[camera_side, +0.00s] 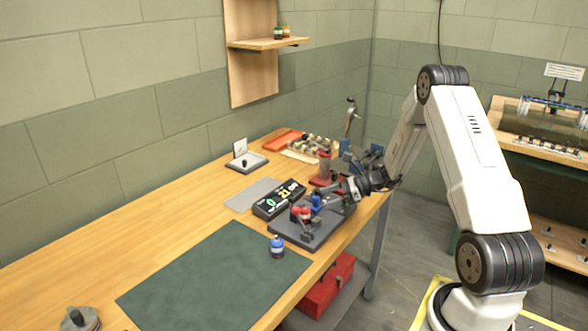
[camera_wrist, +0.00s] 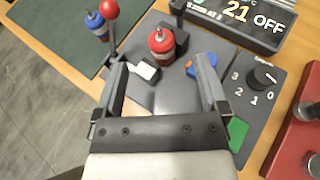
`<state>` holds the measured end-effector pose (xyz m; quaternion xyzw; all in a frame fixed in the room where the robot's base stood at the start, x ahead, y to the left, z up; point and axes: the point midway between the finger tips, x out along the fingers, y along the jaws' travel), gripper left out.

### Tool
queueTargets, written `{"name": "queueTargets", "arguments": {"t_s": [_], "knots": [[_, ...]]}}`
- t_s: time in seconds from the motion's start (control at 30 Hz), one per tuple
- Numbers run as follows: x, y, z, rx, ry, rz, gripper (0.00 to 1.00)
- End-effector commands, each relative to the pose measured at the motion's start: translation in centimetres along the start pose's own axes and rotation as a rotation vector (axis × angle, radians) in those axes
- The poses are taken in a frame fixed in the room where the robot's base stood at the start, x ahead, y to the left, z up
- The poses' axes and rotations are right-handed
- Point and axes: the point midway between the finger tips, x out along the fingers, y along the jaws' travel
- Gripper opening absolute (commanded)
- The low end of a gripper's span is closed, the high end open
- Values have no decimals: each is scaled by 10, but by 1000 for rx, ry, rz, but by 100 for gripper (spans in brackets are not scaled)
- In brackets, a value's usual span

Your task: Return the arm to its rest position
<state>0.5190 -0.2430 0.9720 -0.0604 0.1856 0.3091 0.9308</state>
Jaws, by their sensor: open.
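My gripper (camera_wrist: 160,72) is open, its two fingers apart with nothing held between them. In the side view my gripper (camera_side: 338,189) is low over the dark test stand (camera_side: 302,234) near the table's front right edge. In the wrist view a red-topped bottle (camera_wrist: 162,48) stands on the stand just beyond the fingertips; I cannot tell how close they are. A lever with a red ball (camera_wrist: 109,10) rises left of the fingers. A blue part (camera_wrist: 192,67) sits beside the right finger. My arm reaches over from its base at the right.
A black display box (camera_side: 279,199) reading "21 OFF" stands behind the stand. A dial panel (camera_wrist: 262,80) is to the right in the wrist view. A wooden shelf (camera_side: 268,43) is on the wall.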

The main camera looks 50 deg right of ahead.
Motion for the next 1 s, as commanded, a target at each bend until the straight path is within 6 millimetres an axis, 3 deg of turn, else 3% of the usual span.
{"name": "queueTargets", "arguments": {"t_s": [0.23, 0.37, 0.47, 0.7, 1.0], "knots": [[2, 3, 1, -10, 9, 11, 93], [10, 16, 6, -55, 48, 58, 93], [19, 34, 13, -129, 106, 127, 93], [39, 102, 28, -433, 302, 376, 93], [37, 180, 40, -966, 510, 707, 93]]}}
